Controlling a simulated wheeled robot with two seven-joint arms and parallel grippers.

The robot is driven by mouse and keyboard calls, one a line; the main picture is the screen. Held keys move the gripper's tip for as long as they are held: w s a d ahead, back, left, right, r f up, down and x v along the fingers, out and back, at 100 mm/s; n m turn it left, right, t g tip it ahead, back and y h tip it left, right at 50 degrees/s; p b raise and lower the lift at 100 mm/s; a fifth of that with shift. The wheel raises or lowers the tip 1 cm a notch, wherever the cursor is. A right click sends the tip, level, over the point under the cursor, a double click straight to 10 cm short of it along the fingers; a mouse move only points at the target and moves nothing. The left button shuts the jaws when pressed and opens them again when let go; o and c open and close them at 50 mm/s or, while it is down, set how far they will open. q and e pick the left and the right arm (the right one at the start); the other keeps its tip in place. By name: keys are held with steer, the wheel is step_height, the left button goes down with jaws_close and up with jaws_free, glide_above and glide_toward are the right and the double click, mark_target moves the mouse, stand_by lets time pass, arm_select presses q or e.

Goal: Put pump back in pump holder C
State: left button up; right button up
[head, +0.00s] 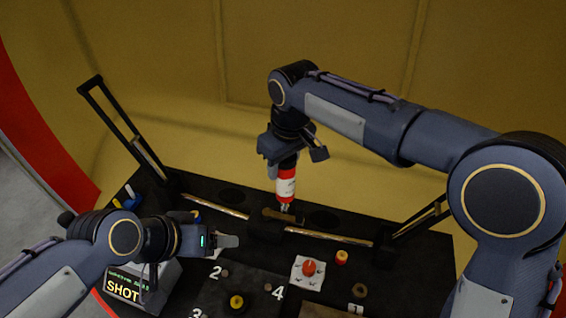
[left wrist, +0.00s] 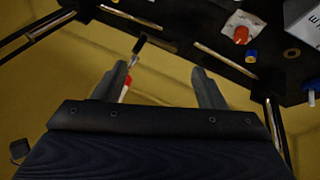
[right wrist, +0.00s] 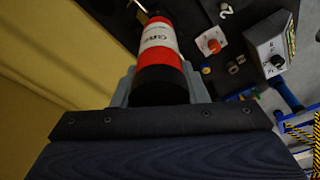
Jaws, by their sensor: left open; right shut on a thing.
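The pump (head: 286,187) is a red and white cylinder with a narrow metal tip pointing down. My right gripper (head: 286,167) is shut on its upper, dark end and holds it roughly upright over the back of the black table. The right wrist view shows the pump (right wrist: 158,45) between both fingers. Its tip is close to a dark block and brass-coloured piece; whether they touch is unclear. Dark round openings show at the table's back, one left (head: 232,195) and one right (head: 322,218) of the pump. No letter C is readable. My left gripper (head: 228,241) is open and empty.
A red knob (head: 309,267) on a white plate, a yellow-topped piece (head: 342,257) and a yellow ring (head: 237,302) are on the table. Black upright frames rise at both table ends. A yellow wall closes the back.

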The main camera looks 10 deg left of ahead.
steer(key=s+d+f+n, duration=0.2)
steer(key=s+d, duration=0.1)
steer(key=d, duration=1.2)
steer(key=s+d+f+n, duration=0.2)
steer(key=d+f, duration=0.1)
steer(key=d, duration=1.2)
steer(key=s+d+f+n+g, duration=0.1)
steer(key=s+d+f, duration=0.25)
steer(key=s, duration=0.45)
steer(key=s+d+f+n, duration=0.2)
steer(key=s+d, duration=0.3)
steer(key=s, duration=0.3)
arm_select(q)
steer(key=shift+s+a+f+g+b, duration=0.15)
steer(key=shift+s+f+b, duration=0.2)
steer(key=shift+s+b, duration=0.3)
steer(key=shift+s+a+f+g+b, duration=0.15)
steer(key=shift+s+f+b, duration=0.25)
steer(key=shift+s, duration=0.4)
arm_select(e)
step_height(320, 180, down, 10)
steer(key=s, duration=0.1)
steer(key=shift+s+d, duration=0.2)
arm_select(q)
steer(key=shift+d, duration=0.1)
arm_select(e)
steer(key=shift+f, duration=0.15)
